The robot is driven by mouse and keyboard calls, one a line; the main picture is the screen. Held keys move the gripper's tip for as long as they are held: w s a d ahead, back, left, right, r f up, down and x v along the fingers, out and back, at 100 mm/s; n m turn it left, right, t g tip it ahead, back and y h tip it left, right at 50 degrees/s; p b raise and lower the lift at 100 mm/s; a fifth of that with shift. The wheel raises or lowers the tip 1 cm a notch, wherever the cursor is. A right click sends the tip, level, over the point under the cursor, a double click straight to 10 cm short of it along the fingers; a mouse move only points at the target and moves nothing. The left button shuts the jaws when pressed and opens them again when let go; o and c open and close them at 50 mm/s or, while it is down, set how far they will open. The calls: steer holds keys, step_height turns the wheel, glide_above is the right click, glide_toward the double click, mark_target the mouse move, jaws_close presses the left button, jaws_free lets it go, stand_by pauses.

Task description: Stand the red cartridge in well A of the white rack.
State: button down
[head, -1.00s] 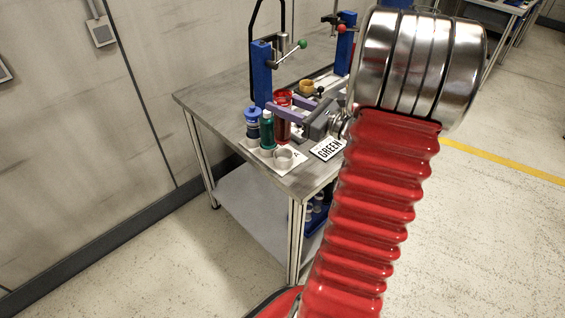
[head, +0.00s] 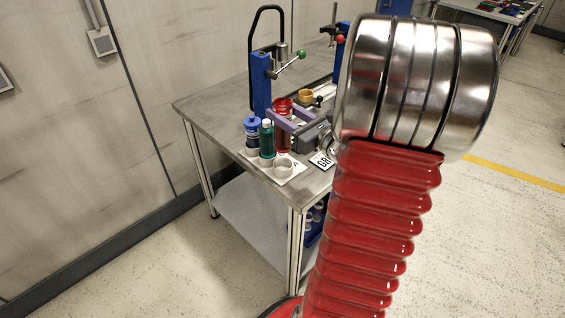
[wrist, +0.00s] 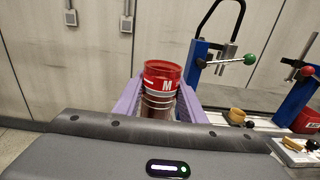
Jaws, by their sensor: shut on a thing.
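The red cartridge (head: 283,106) stands about upright between the purple fingers of my gripper (head: 281,121), which is shut on it. In the wrist view the cartridge (wrist: 162,85) has a red top with a white M and a clear, ringed lower part; its bottom is hidden. The white rack (head: 290,177) lies on the near corner of the bench. Its well A (head: 283,166) is an empty white ring at the front, beside the letter A. The cartridge appears behind well A in the head view; its height above the rack is unclear.
A blue-capped cartridge (head: 252,132) and a green one (head: 267,138) stand in the rack beside well A. A blue stand (head: 261,84) with a green-knobbed lever rises behind. A sign (head: 321,160) is partly hidden by my arm. A yellow-orange piece (head: 306,97) sits farther back.

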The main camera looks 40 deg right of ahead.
mark_target(289, 144)
steer(key=shift+f, duration=2.8)
steer(key=shift+f, duration=2.2)
steer(key=c, duration=1.1)
jaws_free()
steer(key=shift+s, duration=6)
